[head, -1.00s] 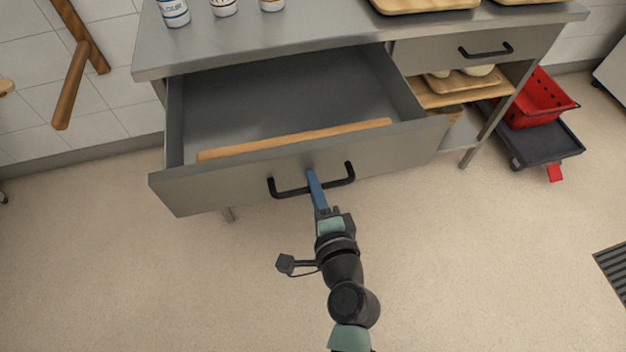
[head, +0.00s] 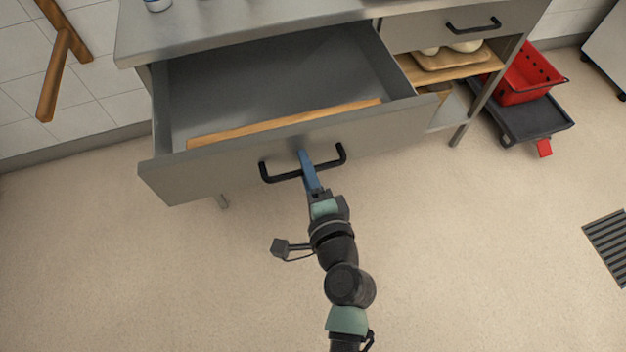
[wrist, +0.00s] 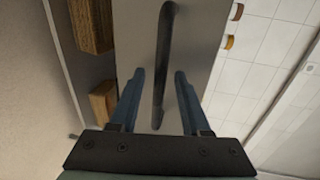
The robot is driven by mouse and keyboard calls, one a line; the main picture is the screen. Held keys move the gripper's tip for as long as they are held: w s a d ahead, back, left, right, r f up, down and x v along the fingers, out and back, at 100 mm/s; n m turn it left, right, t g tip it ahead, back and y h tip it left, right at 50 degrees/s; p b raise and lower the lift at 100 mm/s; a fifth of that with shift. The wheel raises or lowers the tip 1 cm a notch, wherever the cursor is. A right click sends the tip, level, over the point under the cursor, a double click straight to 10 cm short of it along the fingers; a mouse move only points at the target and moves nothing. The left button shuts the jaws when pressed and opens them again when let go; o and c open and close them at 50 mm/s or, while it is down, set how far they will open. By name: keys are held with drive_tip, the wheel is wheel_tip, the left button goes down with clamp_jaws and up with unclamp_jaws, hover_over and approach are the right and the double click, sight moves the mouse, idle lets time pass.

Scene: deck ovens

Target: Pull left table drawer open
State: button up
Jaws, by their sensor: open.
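The left table drawer (head: 240,168) is pulled well out from the steel table (head: 230,30). Its inside shows, with a long wooden strip (head: 285,122) lying along the inner side of the front. Its black bar handle (head: 266,173) is on the front face. My gripper (head: 306,160) is at the middle of the handle. In the wrist view the handle (wrist: 166,50) runs between the two blue fingers of my gripper (wrist: 158,85), with a gap on either side. The fingers stand apart, open around the bar.
A shut right drawer (head: 430,32) sits above a shelf with a wooden tray (head: 450,60). A red basket (head: 520,85) stands on a dark trolley (head: 540,125) at the right. A floor grate (head: 608,245) lies far right. The floor in front is clear.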

drive_tip(key=v, duration=1.2)
drive_tip(key=shift+s+b, duration=0.4)
drive_tip(key=shift+b, duration=0.05)
drive_tip(key=shift+w+d, duration=0.1)
